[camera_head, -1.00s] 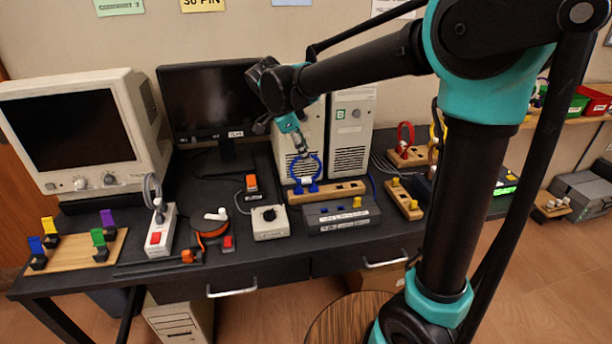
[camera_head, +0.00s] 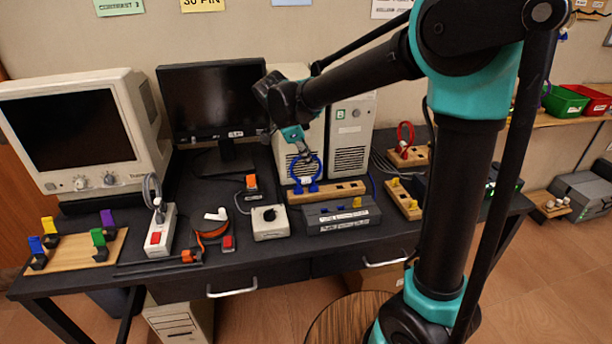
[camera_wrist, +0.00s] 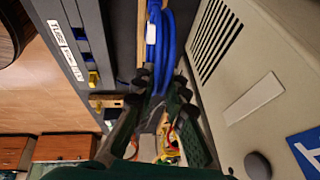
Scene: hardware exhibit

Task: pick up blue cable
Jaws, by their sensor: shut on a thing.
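The blue cable (camera_head: 319,168) is a loop standing upright on a wooden block (camera_head: 345,188), its two blue plugs at the block's left end. My gripper (camera_head: 303,155) reaches down to the top of the loop from above. In the wrist view the blue cable (camera_wrist: 167,35) runs as a bundle with a white label, down between the fingertips of my gripper (camera_wrist: 157,82), which are closed on it. The fingers hide part of the cable. The plugs still appear at the block, but whether they are seated in it cannot be told.
White computer towers (camera_head: 349,130) stand close behind the block. A dark grey switch box (camera_head: 341,216) lies in front. A white box with a black knob (camera_head: 269,222) is to the left, and a small wooden block with yellow plugs (camera_head: 403,200) to the right.

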